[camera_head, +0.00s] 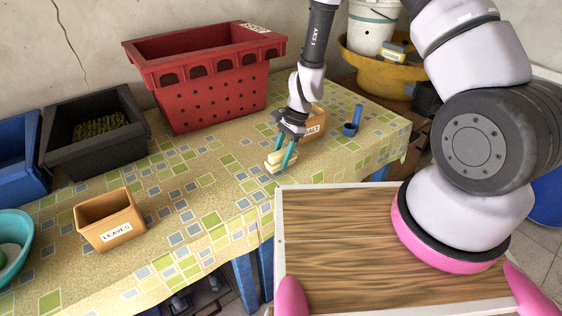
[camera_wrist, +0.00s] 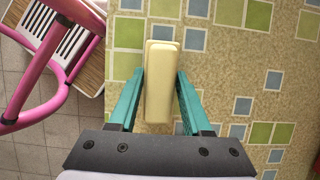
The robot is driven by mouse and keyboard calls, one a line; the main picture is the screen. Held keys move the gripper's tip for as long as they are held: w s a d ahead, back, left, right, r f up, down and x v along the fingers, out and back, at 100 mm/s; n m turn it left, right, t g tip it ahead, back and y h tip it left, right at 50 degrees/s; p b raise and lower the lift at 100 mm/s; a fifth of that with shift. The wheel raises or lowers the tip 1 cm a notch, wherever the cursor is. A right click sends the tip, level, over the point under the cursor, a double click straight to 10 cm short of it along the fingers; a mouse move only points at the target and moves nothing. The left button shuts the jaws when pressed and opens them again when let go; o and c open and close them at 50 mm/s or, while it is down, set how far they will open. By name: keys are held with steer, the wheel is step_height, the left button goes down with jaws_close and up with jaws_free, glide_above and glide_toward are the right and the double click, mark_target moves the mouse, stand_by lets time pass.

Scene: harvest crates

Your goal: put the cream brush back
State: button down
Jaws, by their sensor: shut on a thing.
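The cream brush (camera_head: 278,161) is at the front part of the tiled table, below my gripper (camera_head: 285,156). In the wrist view the cream brush (camera_wrist: 161,85) is a long pale block lying between the two teal fingers of my gripper (camera_wrist: 160,80). The fingers are shut on its sides. I cannot tell whether the brush touches the tabletop or is just above it.
A red crate (camera_head: 212,95), black crate (camera_head: 140,140) and LEAVES box (camera_head: 108,217) stand left. My wooden tray (camera_head: 370,245) is in front.

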steer(key=shift+f, duration=0.95)
steer(key=shift+f, duration=0.1)
steer(key=shift+c, duration=1.7)
jaws_free()
steer(key=v, duration=1.2)
steer(key=shift+r, duration=0.25)
